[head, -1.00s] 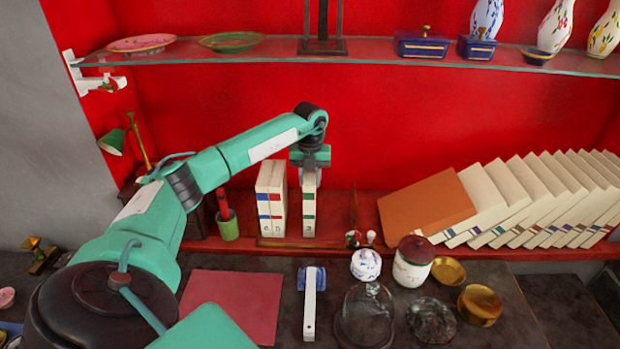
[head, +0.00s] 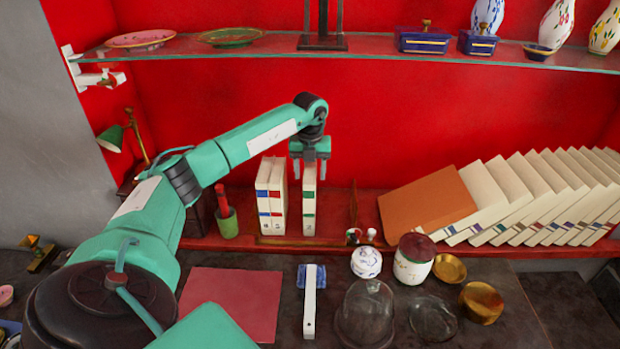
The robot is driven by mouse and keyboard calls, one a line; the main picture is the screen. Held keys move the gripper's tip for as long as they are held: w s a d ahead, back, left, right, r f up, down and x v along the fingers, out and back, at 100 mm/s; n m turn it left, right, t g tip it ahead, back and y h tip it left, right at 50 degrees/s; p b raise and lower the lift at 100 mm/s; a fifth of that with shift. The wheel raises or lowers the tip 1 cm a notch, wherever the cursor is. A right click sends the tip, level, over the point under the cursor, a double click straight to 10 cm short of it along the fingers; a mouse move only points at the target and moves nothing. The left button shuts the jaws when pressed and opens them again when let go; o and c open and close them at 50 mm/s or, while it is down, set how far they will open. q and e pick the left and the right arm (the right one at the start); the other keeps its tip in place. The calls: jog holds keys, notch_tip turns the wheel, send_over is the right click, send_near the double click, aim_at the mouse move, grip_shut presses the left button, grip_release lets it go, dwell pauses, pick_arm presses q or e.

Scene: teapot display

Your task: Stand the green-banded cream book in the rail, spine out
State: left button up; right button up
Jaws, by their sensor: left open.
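The green-banded cream book (head: 309,212) stands upright on the red lower shelf, its banded spine facing me. It is just right of two upright cream books (head: 270,200) with red and blue bands, with a narrow gap between. A thin brown rail strip (head: 280,241) runs along the shelf front at the books' feet. My left gripper (head: 310,172) is open at the top of the green-banded book, one finger on each side. Whether the fingers touch it is hard to tell. My right gripper is not in view.
A green cup (head: 227,224) stands left of the books. A leaning row of cream books (head: 520,195) and an orange-brown book (head: 427,203) are at right. A glass shelf (head: 370,50) spans above. Jars (head: 413,262) and a glass dome (head: 366,312) stand in front.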

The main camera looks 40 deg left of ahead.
pick_arm(q)
notch_tip(320, 180, up, 9)
jog(key=shift+b, duration=1.15)
jog(key=shift+r, duration=0.45)
